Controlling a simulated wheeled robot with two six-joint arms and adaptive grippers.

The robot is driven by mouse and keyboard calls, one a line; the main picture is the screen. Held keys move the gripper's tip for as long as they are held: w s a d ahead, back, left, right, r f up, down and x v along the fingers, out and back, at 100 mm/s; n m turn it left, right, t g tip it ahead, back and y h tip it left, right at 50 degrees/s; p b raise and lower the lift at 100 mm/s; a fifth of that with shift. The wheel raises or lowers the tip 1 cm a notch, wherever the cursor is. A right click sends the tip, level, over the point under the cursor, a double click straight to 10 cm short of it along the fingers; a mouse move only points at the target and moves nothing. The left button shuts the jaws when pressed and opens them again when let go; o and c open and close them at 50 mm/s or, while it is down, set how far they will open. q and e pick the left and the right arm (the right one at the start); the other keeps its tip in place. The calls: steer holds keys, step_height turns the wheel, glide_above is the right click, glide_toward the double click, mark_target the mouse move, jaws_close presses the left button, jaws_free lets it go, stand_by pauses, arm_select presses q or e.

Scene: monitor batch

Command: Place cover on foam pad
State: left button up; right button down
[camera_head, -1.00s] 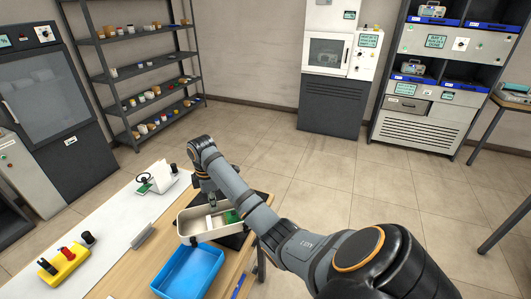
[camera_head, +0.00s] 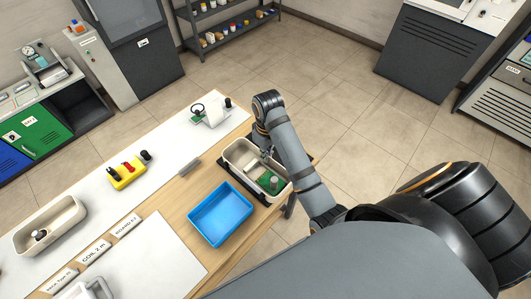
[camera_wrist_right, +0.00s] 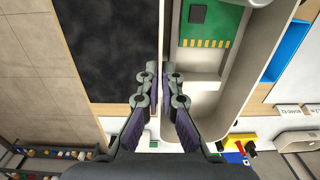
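A beige tray-shaped shell (camera_head: 231,157) stands at the table's right edge, over a dark pad (camera_head: 261,196) that shows along its edges. I cannot tell for sure whether this shell is the cover. A green board (camera_head: 271,181) lies inside it. The right wrist view shows the shell's wall (camera_wrist_right: 240,95), the green board (camera_wrist_right: 212,25) and the dark pad (camera_wrist_right: 110,50) beside it. My right gripper (camera_wrist_right: 161,78) points down with its fingertips close together, one on each side of the shell's side wall. My left gripper is not in view.
A blue tray (camera_head: 220,214) lies just left of the shell. A second beige shell (camera_head: 50,226), a yellow block (camera_head: 128,174) and a white stand (camera_head: 211,113) are on the table. Open floor lies beyond the table's right edge.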

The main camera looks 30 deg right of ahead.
steer(key=w+d+f+b, duration=0.2)
steer(key=w+d+f, duration=0.1)
steer(key=w+d+f+b, duration=0.2)
steer(key=w+d+f, duration=0.1)
steer(key=w, duration=0.1)
steer(key=w+d+f+b, duration=0.2)
steer(key=w+d+f, duration=0.1)
steer(key=w+f, duration=0.1)
steer(key=shift+f, duration=0.1)
step_height(320, 180, down, 2)
steer(key=shift+f+p, duration=0.2)
steer(key=shift+p, duration=0.2)
steer(key=shift+f, duration=0.4)
